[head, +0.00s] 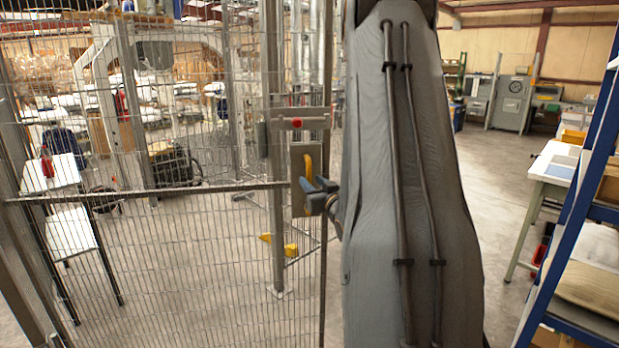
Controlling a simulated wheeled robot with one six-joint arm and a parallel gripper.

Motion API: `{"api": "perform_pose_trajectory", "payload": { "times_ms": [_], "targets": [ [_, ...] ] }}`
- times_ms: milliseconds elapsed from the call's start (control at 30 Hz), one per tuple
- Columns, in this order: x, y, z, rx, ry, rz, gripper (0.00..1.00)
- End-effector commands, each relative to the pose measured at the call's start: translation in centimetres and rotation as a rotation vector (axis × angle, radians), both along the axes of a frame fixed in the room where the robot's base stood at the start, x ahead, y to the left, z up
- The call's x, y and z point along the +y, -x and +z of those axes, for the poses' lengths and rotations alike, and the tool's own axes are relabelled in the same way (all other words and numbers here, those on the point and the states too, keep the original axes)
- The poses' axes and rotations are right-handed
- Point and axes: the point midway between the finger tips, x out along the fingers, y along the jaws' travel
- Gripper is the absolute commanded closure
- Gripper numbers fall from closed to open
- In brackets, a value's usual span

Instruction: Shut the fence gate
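The fence gate (170,240) is a wire mesh panel with a horizontal bar, filling the left half of the head view. Its thin upright edge stands just left of my arm. Near that edge are a grey latch unit with a red button (297,123) and, below it, a plate with a yellow handle (308,168). A grey fence post (277,230) stands behind, seen through the mesh. My gripper (313,192) is at the plate, just below the yellow handle. Whether it touches or grips anything is unclear. My arm hides what lies directly behind it.
A blue shelf rack (570,215) with sacks stands close on the right. A white workbench (550,165) is behind it. Open concrete floor (490,180) lies between my arm and the bench. Beyond the mesh are a small white table (70,230) and machinery.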

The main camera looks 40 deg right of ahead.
Motion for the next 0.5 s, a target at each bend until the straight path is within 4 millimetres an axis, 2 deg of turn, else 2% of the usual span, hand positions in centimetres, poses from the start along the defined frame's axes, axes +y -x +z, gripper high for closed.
{"api": "perform_pose_trajectory", "payload": {
  "times_ms": [200,500],
  "targets": [
    [-0.8,-2.5,0.1,0.001,0.0,0.0,0.68],
    [-1.0,-3.3,0.0,0.001,0.0,0.0,0.68]
  ]
}}
